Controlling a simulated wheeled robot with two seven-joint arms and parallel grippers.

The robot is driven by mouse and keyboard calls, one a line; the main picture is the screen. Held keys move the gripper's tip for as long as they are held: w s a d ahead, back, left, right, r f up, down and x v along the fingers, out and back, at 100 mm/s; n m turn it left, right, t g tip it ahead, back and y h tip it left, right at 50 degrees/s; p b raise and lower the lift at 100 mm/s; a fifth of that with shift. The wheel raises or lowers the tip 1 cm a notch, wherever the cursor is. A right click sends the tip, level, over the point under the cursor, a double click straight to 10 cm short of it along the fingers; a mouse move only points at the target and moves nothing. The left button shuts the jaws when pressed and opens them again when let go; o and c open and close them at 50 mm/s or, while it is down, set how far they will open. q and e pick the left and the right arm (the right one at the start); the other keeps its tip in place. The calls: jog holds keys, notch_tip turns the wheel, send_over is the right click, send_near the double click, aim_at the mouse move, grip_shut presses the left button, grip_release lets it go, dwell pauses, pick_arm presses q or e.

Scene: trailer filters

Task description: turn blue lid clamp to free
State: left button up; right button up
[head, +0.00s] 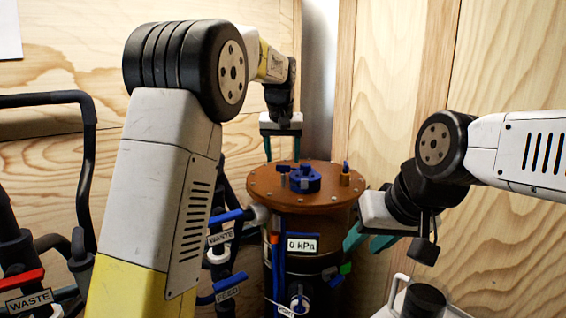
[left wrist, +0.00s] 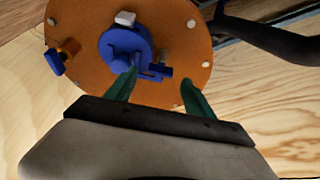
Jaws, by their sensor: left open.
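The blue clamp (head: 305,181) sits at the middle of the round brown lid (head: 262,190) of the filter vessel. In the left wrist view the blue clamp (left wrist: 118,42) shows a round body, a pale block and a small dark-blue bar beside it. My left gripper (head: 282,158) is open and empty, pointing down above the far side of the lid. In the left wrist view its fingers (left wrist: 158,88) are apart; the left fingertip overlaps the clamp's edge, and contact cannot be told. My right gripper (head: 368,240) is right of the vessel, its teal fingers apart and empty.
A brass valve with a blue handle (head: 345,176) stands on the lid's right edge. Wooden walls stand behind.

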aim_at(298, 169)
pick_arm(q)
jog(key=shift+x, duration=1.5)
grip_shut()
